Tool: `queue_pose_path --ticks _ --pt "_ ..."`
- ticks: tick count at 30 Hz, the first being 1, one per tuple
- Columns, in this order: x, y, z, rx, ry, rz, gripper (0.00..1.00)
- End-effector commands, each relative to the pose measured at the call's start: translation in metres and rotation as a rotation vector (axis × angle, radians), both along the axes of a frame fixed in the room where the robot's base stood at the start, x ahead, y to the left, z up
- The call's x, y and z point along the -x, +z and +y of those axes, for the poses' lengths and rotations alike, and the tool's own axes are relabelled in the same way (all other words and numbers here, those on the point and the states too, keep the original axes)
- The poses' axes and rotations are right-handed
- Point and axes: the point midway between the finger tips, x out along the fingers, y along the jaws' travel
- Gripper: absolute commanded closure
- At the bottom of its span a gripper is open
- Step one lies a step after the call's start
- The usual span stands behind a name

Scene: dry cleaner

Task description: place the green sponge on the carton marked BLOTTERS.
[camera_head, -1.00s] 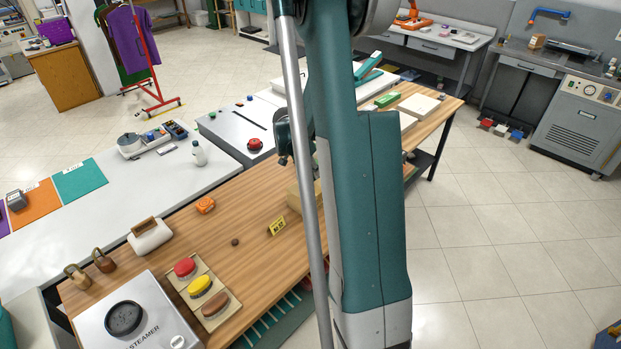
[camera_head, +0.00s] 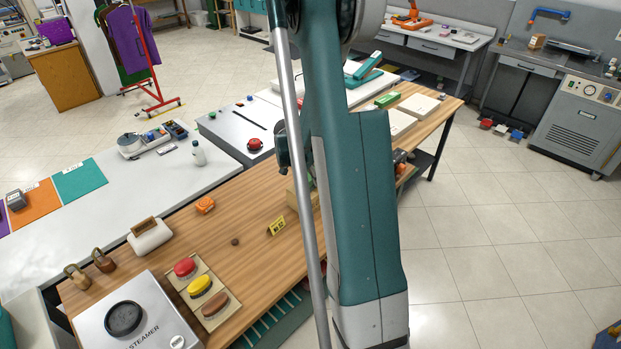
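A green block (camera_head: 386,99), which looks like the green sponge, lies towards the far end of the wooden worktop, beside pale flat pads. A tan box (camera_head: 292,196) stands on the worktop at mid-length, mostly hidden behind my arm. No lettering shows on it, so I cannot tell whether it is the carton marked BLOTTERS. My teal arm crosses the middle of the view and covers part of the worktop.
A yellow number tag (camera_head: 277,227), an orange item (camera_head: 205,205) and a small dark knob (camera_head: 235,242) are on the worktop. Red, yellow and brown pads (camera_head: 200,286) lie near the steamer (camera_head: 135,318). Pale pads (camera_head: 418,106) lie at the far end. Bare wood shows around the tag.

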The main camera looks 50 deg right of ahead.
Motion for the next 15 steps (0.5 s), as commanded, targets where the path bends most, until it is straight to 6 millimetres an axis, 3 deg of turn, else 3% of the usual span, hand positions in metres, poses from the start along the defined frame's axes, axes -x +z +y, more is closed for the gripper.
queue_pose_path --ticks 2,10,15 --pt "0.0001 -0.0029 0.0 0.0 0.0 0.0 0.71" --pt "0.0 -0.0017 0.0 0.0 0.0 0.0 0.35" --pt "0.0 -0.0017 -0.0001 0.0 0.0 0.0 0.35"
